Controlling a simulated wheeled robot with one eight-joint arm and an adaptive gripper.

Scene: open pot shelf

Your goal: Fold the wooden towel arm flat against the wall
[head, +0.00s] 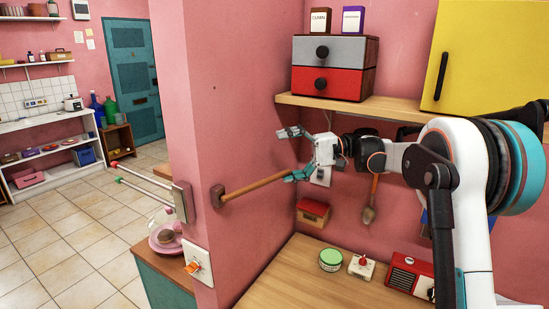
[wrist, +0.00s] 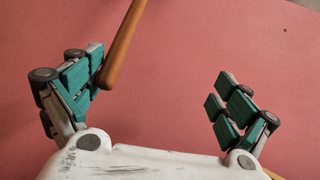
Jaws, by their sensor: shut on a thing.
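The wooden towel arm (head: 255,188) is a brown rod standing out to the right from a small wooden bracket (head: 217,197) on the pink wall. The right finger (wrist: 238,110) looks apart from the rod. The bracket is not in the wrist view.
A wooden shelf (head: 350,108) with a drawer box (head: 334,68) is above my gripper. A wooden spoon (head: 371,200) hangs behind it. The counter (head: 290,280) below bears a green-lidded tin (head: 330,260) and a red radio (head: 408,273). Rails (head: 145,185) stick out left of the wall edge.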

